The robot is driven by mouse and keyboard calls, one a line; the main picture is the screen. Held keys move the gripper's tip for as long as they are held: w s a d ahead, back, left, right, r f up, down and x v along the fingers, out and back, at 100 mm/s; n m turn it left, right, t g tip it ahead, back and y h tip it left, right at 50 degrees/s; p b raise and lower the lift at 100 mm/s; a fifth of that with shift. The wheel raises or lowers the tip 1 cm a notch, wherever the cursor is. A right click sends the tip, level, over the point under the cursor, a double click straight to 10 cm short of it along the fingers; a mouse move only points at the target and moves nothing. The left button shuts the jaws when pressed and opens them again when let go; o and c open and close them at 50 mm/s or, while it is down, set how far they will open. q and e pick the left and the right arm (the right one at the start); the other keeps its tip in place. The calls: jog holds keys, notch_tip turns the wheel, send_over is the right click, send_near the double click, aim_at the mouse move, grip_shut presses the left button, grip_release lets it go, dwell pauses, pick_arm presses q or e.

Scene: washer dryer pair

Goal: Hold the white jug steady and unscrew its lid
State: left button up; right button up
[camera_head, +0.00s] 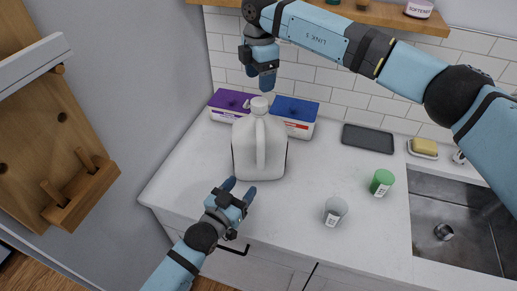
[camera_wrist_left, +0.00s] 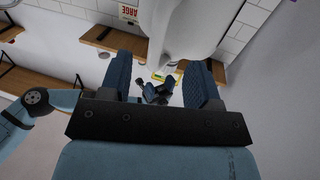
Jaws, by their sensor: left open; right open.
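The white jug (camera_head: 259,150) stands upright on the counter, its handle facing me. Its white lid (camera_head: 259,104) is on top. My left gripper (camera_head: 238,188) is open in front of the jug's lower front, apart from it in the head view. In the left wrist view the white jug (camera_wrist_left: 185,30) shows at the top, beyond the two open fingers of my left gripper (camera_wrist_left: 163,85). My right gripper (camera_head: 261,84) points down just above the lid. Its fingers overlap in the head view, and the gap between them is hard to see.
A purple box (camera_head: 228,100) and a blue box (camera_head: 297,112) stand behind the jug. A grey wall bounds the left.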

aim_at(258, 166)
pick_arm(q)
jog(key=x, duration=0.8)
jog(key=shift+w+d, duration=0.15)
jog(key=shift+w, duration=0.2)
pick_arm(e)
jog(key=shift+a, duration=0.1)
pick_arm(q)
grip_shut()
pick_arm(e)
jog(key=m, duration=0.3)
jog(key=shift+a, duration=0.1)
jog(key=shift+m, duration=0.6)
pick_arm(q)
jog(key=shift+s, duration=0.1)
pick_arm(e)
jog(key=shift+f, duration=0.3)
notch_tip(258, 166, down, 8)
jog(key=shift+r, duration=0.25)
